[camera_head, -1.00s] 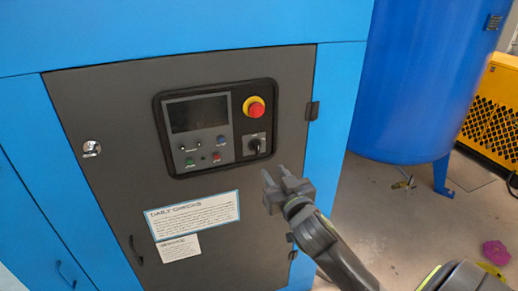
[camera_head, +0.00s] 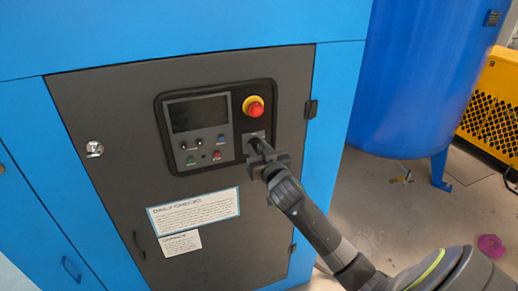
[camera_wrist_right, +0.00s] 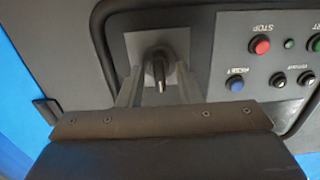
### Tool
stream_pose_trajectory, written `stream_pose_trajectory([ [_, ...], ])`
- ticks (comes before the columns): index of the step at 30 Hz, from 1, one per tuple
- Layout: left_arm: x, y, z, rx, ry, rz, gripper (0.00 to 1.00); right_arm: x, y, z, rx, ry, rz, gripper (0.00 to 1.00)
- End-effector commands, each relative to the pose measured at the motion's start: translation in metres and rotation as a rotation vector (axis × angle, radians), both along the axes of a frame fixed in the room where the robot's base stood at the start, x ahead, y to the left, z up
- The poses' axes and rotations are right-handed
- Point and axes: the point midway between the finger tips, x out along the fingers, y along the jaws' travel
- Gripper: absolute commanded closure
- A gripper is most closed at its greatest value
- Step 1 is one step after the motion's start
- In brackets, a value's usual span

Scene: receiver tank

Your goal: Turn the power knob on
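The power knob (camera_wrist_right: 160,70) is a dark rotary knob on a light square plate, seen in the right wrist view. In the head view the plate (camera_head: 252,136) shows at the lower right of the control panel, and my gripper mostly hides the knob. My right gripper (camera_head: 258,148) reaches the panel. In the wrist view the fingers of the right gripper (camera_wrist_right: 158,88) stand open on either side of the knob, with gaps visible between them and it. My left gripper is not in view.
A red emergency stop (camera_head: 254,107) on a yellow ring sits just above the knob plate. A dark screen (camera_head: 199,114) and several small buttons are to its left. A door hinge (camera_head: 311,109) is at the right. A blue tank (camera_head: 410,80) stands farther right.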

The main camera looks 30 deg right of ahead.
Motion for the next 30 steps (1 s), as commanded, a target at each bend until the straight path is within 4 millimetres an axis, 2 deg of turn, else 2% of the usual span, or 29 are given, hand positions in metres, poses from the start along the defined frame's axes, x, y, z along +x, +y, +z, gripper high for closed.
stream_pose_trajectory([
  [4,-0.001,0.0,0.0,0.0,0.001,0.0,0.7,0.0,0.0,0.0,0.0,0.0,0.0,0.68],
  [5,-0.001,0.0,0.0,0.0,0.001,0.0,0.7,0.0,0.0,0.0,0.0,0.0,0.0,0.71],
  [12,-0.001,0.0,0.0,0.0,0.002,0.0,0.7,0.0,0.0,0.0,0.0,0.0,0.0,1.0],
  [23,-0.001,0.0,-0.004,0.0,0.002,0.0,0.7,0.0,0.0,-0.001,0.056,-0.014,0.0,1.0],
  [30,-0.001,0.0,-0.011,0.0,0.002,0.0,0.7,0.0,-0.001,-0.001,0.211,-0.052,0.0,1.0],
])
